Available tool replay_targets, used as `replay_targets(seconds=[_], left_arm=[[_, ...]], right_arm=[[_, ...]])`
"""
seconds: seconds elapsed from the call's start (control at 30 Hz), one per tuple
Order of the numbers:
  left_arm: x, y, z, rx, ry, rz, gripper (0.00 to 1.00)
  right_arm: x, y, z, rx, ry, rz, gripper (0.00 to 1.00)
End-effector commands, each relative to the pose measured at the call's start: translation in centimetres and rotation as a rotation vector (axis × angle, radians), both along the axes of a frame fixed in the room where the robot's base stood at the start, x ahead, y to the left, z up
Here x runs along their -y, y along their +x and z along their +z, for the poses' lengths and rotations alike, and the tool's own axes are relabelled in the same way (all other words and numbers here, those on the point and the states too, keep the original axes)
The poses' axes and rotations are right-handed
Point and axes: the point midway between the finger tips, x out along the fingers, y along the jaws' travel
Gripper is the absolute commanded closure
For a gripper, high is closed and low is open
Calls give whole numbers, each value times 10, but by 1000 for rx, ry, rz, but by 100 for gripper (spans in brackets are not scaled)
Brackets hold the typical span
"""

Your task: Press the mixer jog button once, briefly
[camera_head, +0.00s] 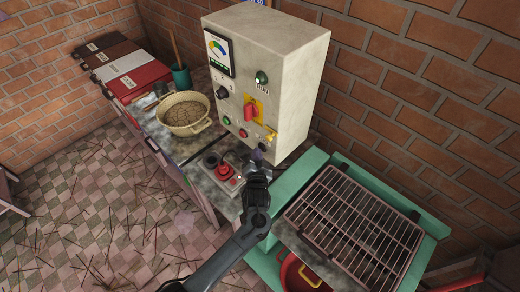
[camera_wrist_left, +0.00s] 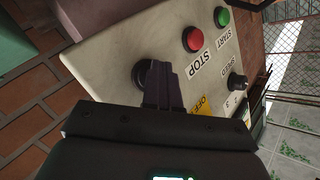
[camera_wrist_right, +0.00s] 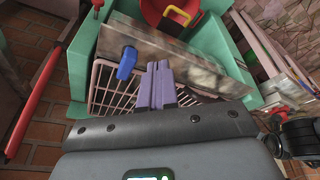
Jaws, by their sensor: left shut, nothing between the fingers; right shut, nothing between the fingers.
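The grey control box (camera_head: 270,80) stands at the back of the bench. A round black button (camera_wrist_left: 144,72), the likely jog button, sits on its panel beyond the stop button; its label is not visible. My left gripper (camera_head: 256,160) is shut and empty at the panel's lower right corner. In the left wrist view its fingertips (camera_wrist_left: 160,66) overlap the black button and partly hide it; whether they touch it I cannot tell. My right gripper (camera_wrist_right: 158,70) is shut and empty over a wire rack, seen only in the right wrist view.
The red stop button (camera_wrist_left: 193,39) and green start button (camera_wrist_left: 222,17) are close by on the panel, with a black speed knob (camera_wrist_left: 237,82). A red-topped control (camera_head: 224,171) sits on the bench. The wire rack (camera_head: 352,222) and green frame (camera_head: 432,225) lie to the right.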

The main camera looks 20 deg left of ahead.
Motion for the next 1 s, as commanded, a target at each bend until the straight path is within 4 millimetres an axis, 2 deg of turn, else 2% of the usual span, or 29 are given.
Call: replay_targets(seconds=[0.5,1.0], left_arm=[[-7,-14,3,0,0,-1,100],[-10,-19,2,-1,1,0,100]], right_arm=[[-1,0,19,0,7,-4,100],[1,0,24,1,-4,3,100]])
